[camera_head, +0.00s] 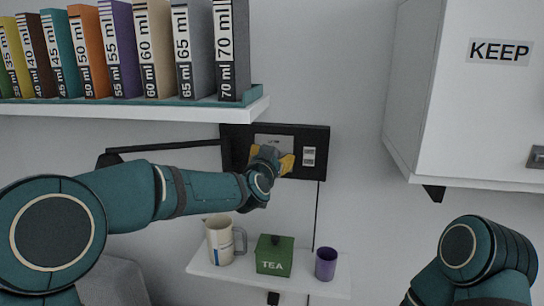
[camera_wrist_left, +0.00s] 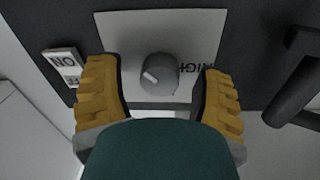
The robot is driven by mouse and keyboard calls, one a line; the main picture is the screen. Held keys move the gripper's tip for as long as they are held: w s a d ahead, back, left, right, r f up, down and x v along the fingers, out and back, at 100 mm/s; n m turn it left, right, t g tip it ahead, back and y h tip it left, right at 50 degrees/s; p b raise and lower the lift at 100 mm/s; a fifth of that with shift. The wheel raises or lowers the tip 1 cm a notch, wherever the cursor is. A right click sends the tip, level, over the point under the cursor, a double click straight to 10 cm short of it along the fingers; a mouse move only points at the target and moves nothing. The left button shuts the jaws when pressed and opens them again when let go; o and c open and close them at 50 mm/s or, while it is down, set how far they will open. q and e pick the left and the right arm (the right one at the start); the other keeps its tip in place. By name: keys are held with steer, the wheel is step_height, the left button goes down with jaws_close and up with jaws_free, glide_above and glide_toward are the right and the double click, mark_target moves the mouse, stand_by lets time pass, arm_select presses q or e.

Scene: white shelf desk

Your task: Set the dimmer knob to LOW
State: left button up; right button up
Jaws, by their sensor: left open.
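The dimmer knob (camera_wrist_left: 158,73) is a round grey knob with a white pointer mark, on a pale plate (camera_wrist_left: 125,30) in the left wrist view. The mark points to the picture's lower left, away from the partly covered, upside-down HIGH lettering (camera_wrist_left: 190,68) on the right. No LOW lettering is visible. My left gripper (camera_head: 272,160) is at the black wall panel (camera_head: 235,140) and hides the knob in the head view. Its yellow fingers are open on either side of the knob, with gaps visible. My right gripper is out of view.
An ON/OFF label (camera_wrist_left: 62,65) is beside the plate. A shelf of labelled binders (camera_head: 150,105) hangs above left. Below, a small shelf (camera_head: 225,275) holds a jug (camera_head: 219,240), green TEA box (camera_head: 274,256) and purple cup (camera_head: 325,264). A KEEP cabinet (camera_head: 470,110) is right.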

arm_select(q)
jaws_close()
